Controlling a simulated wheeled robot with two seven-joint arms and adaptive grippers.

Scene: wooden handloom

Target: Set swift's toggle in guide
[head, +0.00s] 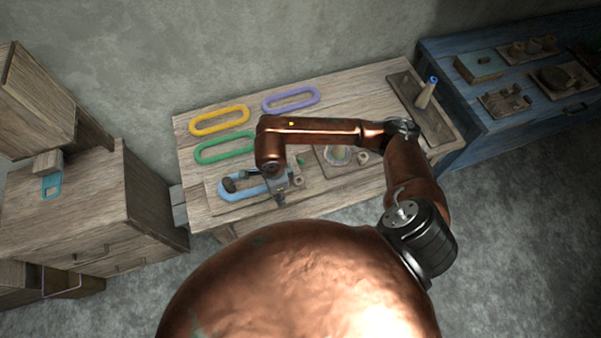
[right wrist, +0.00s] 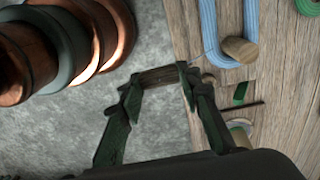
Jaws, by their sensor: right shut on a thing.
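My right gripper (right wrist: 158,78) is shut on a small dark wooden piece, which I take to be the toggle (right wrist: 160,76). It lies crosswise between the green fingertips. A thin line seems to run from near the fingertips to the blue skein (right wrist: 207,22). In the head view my right gripper (head: 280,194) is at the table's front edge, by the right end of the blue skein (head: 233,191). The toggle is too small to make out there. I cannot tell the guide for sure; a small green piece (right wrist: 240,92) lies on the table. My left gripper is not in view.
A round wooden peg (right wrist: 240,50) stands at the blue skein's end. Yellow (head: 219,120), purple (head: 290,99) and green (head: 224,147) skeins lie on the wooden table (head: 205,205). A tray with a cone (head: 426,96) is at right. A blue bench (head: 440,60) stands beyond.

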